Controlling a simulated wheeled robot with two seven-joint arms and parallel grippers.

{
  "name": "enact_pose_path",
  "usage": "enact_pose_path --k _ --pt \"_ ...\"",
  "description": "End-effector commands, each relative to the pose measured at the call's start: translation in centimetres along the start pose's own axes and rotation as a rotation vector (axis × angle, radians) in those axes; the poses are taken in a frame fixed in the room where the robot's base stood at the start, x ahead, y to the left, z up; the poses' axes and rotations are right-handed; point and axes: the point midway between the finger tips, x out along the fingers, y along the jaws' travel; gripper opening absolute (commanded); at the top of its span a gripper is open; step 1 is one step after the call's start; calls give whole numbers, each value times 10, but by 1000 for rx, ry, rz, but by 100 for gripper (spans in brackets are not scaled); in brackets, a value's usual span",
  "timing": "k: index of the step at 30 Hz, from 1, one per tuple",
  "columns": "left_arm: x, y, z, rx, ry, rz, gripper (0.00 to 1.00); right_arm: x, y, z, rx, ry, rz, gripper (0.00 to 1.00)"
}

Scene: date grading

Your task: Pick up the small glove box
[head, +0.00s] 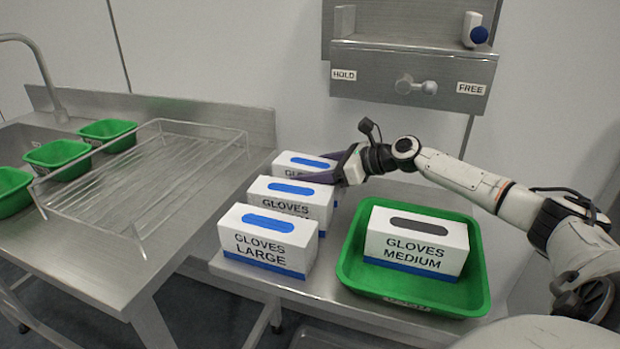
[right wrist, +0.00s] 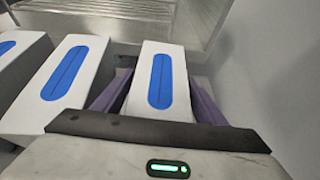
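The rearmost white glove box (head: 290,163) with a blue top strip stands at the back of the bench's left row. Its size word is hidden, so I cannot read whether it is the small one. My right gripper (head: 308,168) is at this box, with its purple fingers open on either side of it. In the right wrist view the box (right wrist: 160,85) lies between the two fingers, with narrow gaps showing beside it. My left gripper is not in view.
Another glove box (head: 315,198) and the large glove box (head: 268,240) stand in front. A green tray (head: 348,270) holds the medium glove box (head: 417,243). A clear rack (head: 150,225) and green bowls are left. A metal shelf unit (head: 415,60) hangs above.

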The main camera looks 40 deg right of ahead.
Motion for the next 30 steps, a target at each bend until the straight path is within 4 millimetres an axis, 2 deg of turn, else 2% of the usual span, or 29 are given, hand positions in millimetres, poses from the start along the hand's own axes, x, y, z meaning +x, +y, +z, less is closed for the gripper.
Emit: enact_pose_path --k 1,7,16,22,24,30 --pt "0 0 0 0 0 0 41 0 0 0 0 0 0 56" --pt "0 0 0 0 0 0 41 0 0 0 0 0 0 23" --pt "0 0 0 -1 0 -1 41 -2 0 4 -1 -4 -1 23" --pt "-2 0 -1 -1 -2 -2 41 -8 0 21 -3 -6 0 23" --pt "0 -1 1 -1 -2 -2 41 -6 4 14 -56 -4 -20 23" --pt "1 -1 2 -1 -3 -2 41 -6 13 12 -262 -19 -103 23"
